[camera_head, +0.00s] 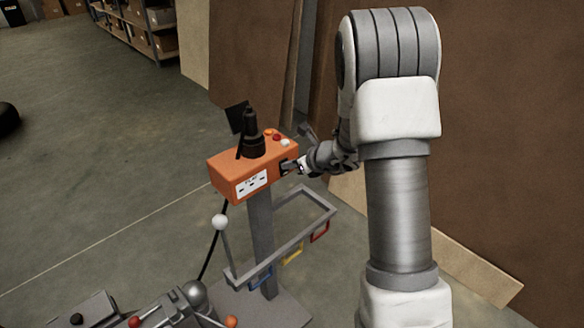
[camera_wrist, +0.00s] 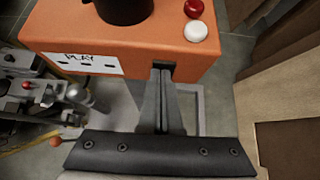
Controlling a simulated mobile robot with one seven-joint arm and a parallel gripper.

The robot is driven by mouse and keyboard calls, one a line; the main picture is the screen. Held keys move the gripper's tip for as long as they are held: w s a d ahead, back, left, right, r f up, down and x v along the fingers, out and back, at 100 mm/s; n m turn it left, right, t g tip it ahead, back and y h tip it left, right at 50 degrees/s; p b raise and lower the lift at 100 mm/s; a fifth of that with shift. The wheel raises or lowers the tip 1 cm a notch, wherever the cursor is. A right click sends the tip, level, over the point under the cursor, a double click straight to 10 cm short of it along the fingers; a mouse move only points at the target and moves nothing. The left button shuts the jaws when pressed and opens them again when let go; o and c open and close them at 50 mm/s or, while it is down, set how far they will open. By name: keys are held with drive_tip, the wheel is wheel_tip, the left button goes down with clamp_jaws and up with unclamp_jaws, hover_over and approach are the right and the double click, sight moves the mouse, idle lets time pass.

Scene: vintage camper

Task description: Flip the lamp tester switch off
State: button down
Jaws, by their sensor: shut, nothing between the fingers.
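The lamp tester is an orange box (camera_head: 235,172) on a grey post, with a black socket (camera_head: 254,143) on top. The box also fills the top of the wrist view (camera_wrist: 130,42). A dark switch plate (camera_head: 283,168) is on its right-hand side face in the head view. My gripper (camera_head: 289,166) is at that face, its fingers shut and empty. In the wrist view my fingertips (camera_wrist: 162,70) meet the box's edge and cover most of the switch. I cannot tell the switch's position, or whether the tips press on it.
Red and white buttons (camera_wrist: 195,20) sit on the box top near my fingers. A grey frame (camera_head: 305,205) with coloured tags is below the box. Brown panels (camera_head: 490,130) lean close behind my arm. Open floor (camera_head: 110,130) lies to the left.

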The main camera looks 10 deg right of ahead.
drive_tip(key=shift+r, duration=0.1)
drive_tip(key=shift+r+p, duration=0.5)
drive_tip(key=shift+r, duration=0.25)
drive_tip(key=shift+s+d, duration=0.1)
drive_tip(key=shift+s, duration=0.05)
